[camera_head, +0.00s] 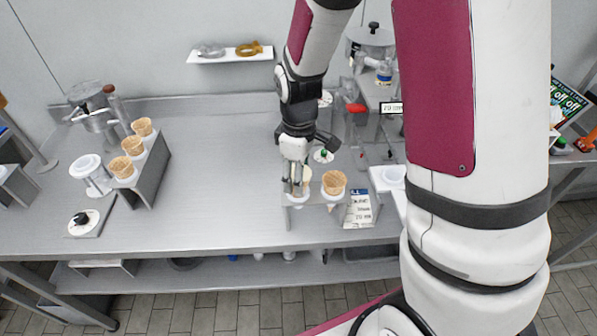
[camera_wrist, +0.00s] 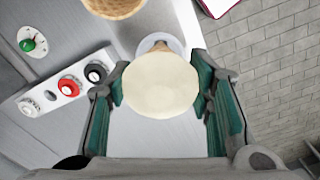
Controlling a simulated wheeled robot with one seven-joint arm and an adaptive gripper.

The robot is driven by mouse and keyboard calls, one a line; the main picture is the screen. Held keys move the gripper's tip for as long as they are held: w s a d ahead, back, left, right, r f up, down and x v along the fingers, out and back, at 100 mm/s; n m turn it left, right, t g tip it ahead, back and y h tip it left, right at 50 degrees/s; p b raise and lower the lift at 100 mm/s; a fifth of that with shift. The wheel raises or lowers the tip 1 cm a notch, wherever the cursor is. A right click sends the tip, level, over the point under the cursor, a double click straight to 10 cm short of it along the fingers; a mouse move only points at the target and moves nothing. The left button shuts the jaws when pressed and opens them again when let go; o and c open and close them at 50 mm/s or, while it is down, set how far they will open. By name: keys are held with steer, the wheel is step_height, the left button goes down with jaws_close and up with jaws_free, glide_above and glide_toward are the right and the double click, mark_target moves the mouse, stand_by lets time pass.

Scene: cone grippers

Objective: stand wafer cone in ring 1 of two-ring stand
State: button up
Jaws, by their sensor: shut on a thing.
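The two-ring stand (camera_head: 287,212) is at the front edge of the bench in the head view. Its right ring holds a wafer cone (camera_head: 334,184), upright, also at the top edge of the wrist view (camera_wrist: 115,5). My gripper (camera_head: 297,185) is shut on another cone (camera_wrist: 155,85), seen from above as a round cream top between the two green-padded fingers. The left ring (camera_wrist: 172,40) shows as a white rim just beyond that cone, and the cone's lower brown part overlaps it. I cannot tell how far the cone is in the ring.
A grey rack (camera_head: 152,170) with several wafer cones stands at the left. A printed carton (camera_head: 359,209) is close right of the stand. A machine with a red-handled lever (camera_head: 356,108) is behind. The bench between rack and stand is clear.

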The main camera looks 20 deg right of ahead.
steer(key=shift+f+b, duration=0.35)
steer(key=shift+f, duration=0.85)
steer(key=o, duration=0.8)
step_height(320, 180, up, 11)
steer(key=shift+f, duration=0.1)
steer(key=shift+r, duration=0.6)
